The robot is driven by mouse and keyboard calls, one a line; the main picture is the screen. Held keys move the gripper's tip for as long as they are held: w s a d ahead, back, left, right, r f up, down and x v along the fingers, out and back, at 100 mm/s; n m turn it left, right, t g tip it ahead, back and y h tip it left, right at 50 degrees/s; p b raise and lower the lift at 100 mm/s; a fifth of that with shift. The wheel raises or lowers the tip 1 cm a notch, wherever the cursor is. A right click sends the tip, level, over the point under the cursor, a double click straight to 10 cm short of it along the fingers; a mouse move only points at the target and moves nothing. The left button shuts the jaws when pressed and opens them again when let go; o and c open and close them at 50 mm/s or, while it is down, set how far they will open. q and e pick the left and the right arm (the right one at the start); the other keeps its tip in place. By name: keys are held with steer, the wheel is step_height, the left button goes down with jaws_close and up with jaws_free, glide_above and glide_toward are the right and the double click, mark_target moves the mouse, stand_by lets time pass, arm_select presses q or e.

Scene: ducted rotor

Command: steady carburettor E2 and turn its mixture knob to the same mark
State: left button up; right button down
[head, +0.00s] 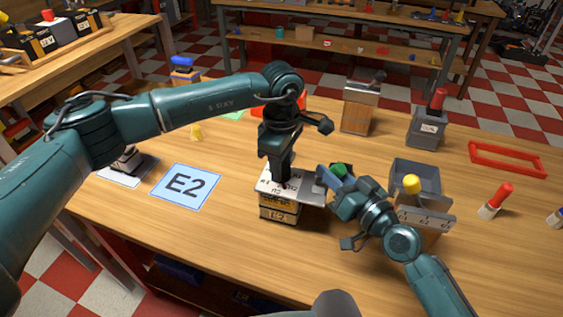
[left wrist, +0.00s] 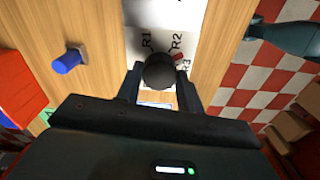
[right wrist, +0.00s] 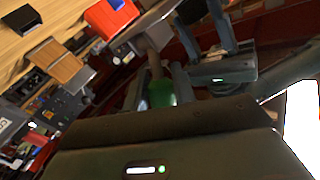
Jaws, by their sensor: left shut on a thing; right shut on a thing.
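Carburettor E2 (head: 279,212) stands upright on the bench, an E2 label on its front and a pale plate on top marked R1, R2, R3. My left gripper (head: 282,180) points down from above, shut on its round black mixture knob (left wrist: 159,72). In the left wrist view a small red pointer (left wrist: 179,57) lies close by R2, on the R3 side. My right gripper (head: 333,180) reaches in from the right, beside the plate. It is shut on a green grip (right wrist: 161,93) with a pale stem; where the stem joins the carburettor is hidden.
A blue E2 card (head: 185,188) lies to the left, bare. Another unit on a white card (head: 122,178) is partly behind my left arm. A red tray frame (head: 480,148) lies far right.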

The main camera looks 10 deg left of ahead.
arm_select(q)
steer(key=n, duration=0.5)
steer(key=shift+n, duration=0.3)
stand_by(0.4)
steer(key=o, duration=1)
steer(key=shift+r, duration=0.15)
step_height(320, 180, up, 12)
stand_by(0.4)
arm_select(e)
steer(key=c, duration=1.1)
jaws_free()
